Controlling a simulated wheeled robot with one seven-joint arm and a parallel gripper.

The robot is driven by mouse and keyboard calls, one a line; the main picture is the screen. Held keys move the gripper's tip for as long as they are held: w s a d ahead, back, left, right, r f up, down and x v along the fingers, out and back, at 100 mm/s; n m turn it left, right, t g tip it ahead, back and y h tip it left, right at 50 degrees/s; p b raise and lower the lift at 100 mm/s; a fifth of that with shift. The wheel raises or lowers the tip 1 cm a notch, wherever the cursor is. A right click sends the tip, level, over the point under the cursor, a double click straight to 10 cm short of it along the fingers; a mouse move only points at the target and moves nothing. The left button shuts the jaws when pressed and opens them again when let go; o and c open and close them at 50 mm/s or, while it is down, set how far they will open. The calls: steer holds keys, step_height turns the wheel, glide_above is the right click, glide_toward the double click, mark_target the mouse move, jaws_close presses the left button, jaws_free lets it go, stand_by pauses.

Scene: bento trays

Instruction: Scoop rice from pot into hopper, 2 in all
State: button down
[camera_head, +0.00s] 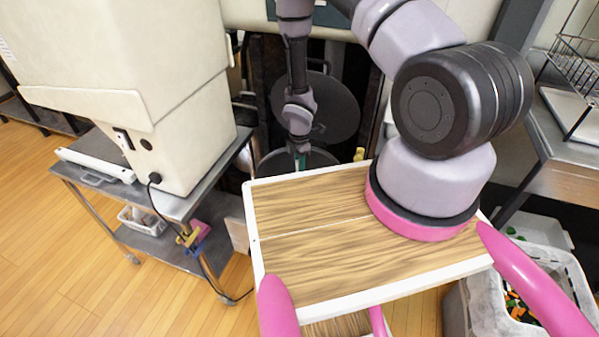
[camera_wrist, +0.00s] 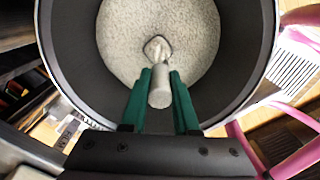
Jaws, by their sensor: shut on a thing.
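The pot (camera_wrist: 75,60) is a dark round vessel with white rice (camera_wrist: 190,30) in its bottom, seen from above in the wrist view. My gripper (camera_wrist: 160,74) has green fingers, shut on the pale handle of a scoop (camera_wrist: 159,92). The scoop's small head lies against the rice or just over it; I cannot tell how deep it sits. In the head view my gripper (camera_head: 300,160) reaches down into the pot (camera_head: 268,166), whose inside is mostly hidden. A large beige machine (camera_head: 130,70) stands at the left; no hopper opening shows on it.
A dark round lid (camera_head: 330,108) stands upright behind the pot. The machine rests on a steel cart (camera_head: 205,205) with a white basket (camera_head: 142,220) below. A crate (camera_head: 485,295) of coloured pieces and a steel counter (camera_head: 575,165) are at the right. Wooden floor is clear at lower left.

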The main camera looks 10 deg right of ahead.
step_height(320, 180, up, 16)
steer(key=shift+f, duration=0.25)
stand_by(0.6)
stand_by(0.4)
